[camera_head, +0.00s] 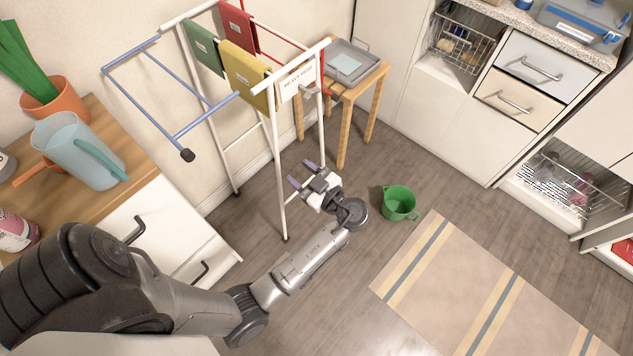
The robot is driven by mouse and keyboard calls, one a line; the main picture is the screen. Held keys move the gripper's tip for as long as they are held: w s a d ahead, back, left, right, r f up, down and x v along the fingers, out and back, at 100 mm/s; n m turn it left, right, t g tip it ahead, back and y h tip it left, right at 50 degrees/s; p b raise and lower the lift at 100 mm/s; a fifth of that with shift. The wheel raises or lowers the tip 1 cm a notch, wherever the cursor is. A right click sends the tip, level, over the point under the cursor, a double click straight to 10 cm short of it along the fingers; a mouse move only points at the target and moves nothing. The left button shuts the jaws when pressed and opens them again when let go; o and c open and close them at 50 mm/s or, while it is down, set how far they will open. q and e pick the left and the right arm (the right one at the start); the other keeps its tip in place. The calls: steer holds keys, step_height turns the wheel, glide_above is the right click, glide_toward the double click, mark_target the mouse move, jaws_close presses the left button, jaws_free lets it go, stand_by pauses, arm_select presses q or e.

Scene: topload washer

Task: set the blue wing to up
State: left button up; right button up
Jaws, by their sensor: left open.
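The white drying rack (276,150) stands by the wall. Its blue wing (205,119) is a frame of blue bars reaching out left from the rack's top, with a dark cap (187,155) at its near outer corner. It looks spread outward; its exact tilt is hard to tell. My left gripper (300,174) is open and empty, to the right of the rack's near leg and well below and right of the blue wing, apart from it. My right gripper is not in view.
Green, yellow and red cloths (248,75) and a white sign (297,82) hang on the rack. Red bars show on its right side, near a wooden stand (344,95). A wooden-topped cabinet (115,125) with a jug stands left. A green bucket (399,202) sits right of my gripper.

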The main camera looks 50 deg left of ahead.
arm_select(q)
steer(key=d+m, duration=0.1)
steer(key=m, duration=0.1)
steer(key=w+d+f+m+t+h, duration=0.1)
steer(key=m, duration=0.2)
steer(key=d+f+m, duration=0.1)
steer(key=m, duration=0.1)
steer(key=shift+w+d+f+m+h, duration=0.1)
steer(key=shift+w+d+m+h, duration=0.1)
steer(key=shift+d+m+h, duration=0.1)
stand_by(0.7)
